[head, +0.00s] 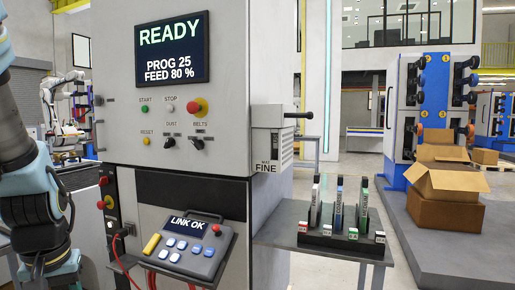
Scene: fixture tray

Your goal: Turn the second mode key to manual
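No part in view can be read as a mode key or carries a "manual" label. The grey machine's front panel (219,117) has two black rotary knobs, the dust knob (169,142) and the belts knob (197,144); their settings are too small to read. A narrow side panel (111,202) lower left carries a red knob (108,202) and small dark controls, too small to identify. A pendant (187,246) reading "LINK OK" rests on a shelf before the machine. My arm stands along the left edge; its gripper is not in view.
The machine screen (158,52) reads "READY". A black lever (299,115) juts out at the "MAT FINE" box. A side table (275,240) holds a rack of labelled upright pieces. An open cardboard box (445,182) and a blue-framed unit (425,100) stand right.

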